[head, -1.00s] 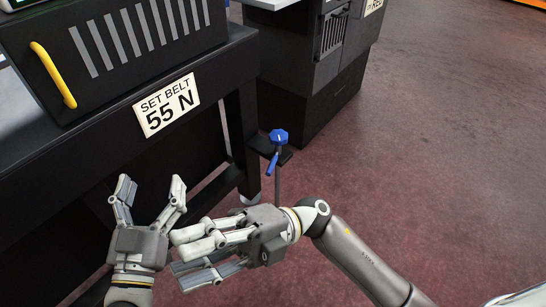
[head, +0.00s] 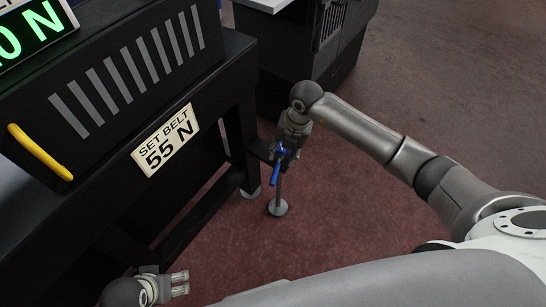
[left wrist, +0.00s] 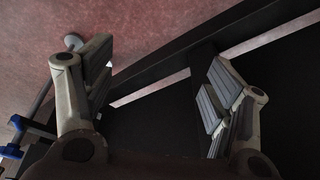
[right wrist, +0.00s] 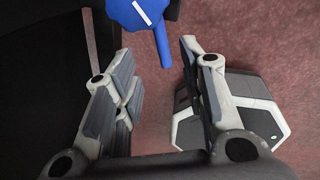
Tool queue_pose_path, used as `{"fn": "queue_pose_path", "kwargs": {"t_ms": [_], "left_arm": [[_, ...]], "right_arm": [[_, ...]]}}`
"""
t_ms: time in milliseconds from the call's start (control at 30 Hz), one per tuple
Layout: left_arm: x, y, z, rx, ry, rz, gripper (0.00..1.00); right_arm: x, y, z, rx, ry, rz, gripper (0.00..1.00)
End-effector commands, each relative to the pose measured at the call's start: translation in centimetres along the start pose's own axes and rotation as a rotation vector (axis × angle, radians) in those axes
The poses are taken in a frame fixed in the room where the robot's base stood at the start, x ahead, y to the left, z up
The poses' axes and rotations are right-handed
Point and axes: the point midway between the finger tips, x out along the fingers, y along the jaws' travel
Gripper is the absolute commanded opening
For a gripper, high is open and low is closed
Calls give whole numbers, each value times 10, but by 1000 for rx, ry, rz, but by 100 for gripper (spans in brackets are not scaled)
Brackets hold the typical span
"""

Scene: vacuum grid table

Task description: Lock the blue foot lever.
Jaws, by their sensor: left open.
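The blue foot lever (head: 277,166) is on a thin grey post with a round foot, beside the black bench's leg. My right gripper (head: 293,128) is at the lever's top and hides part of it. In the right wrist view, the blue knob (right wrist: 137,14) with a white mark is at the top. Its blue handle (right wrist: 162,45) points down between the spread fingertips, without visible contact. My right gripper is open. My left gripper (head: 180,284) is low at the left, away from the lever. The left wrist view shows its fingers (left wrist: 160,65) apart and empty, with blue parts (left wrist: 12,150) at the left edge.
The black bench (head: 225,75) stands at the left with a yellow handle (head: 40,152) and a "SET BELT 55 N" sign (head: 165,140). A dark cabinet (head: 300,50) is behind the lever. The red floor (head: 420,80) at the right is clear.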

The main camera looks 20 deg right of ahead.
Motion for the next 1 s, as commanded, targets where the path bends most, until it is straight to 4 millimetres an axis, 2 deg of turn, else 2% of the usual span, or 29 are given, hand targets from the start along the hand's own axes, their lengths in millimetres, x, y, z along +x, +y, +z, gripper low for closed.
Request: {"fn": "queue_pose_path", "kwargs": {"t_ms": [467, 700, 1000], "left_arm": [[-59, -2, -2, -3, 39, -6, 77], [-52, -2, -1, -3, 37, -6, 77], [-52, -2, -1, -3, 37, -6, 77]], "right_arm": [[80, 0, -3, -2, 6, 2, 38], [101, 1, -2, -3, 5, 3, 38], [102, 1, -2, -4, 4, 3, 38]]}}
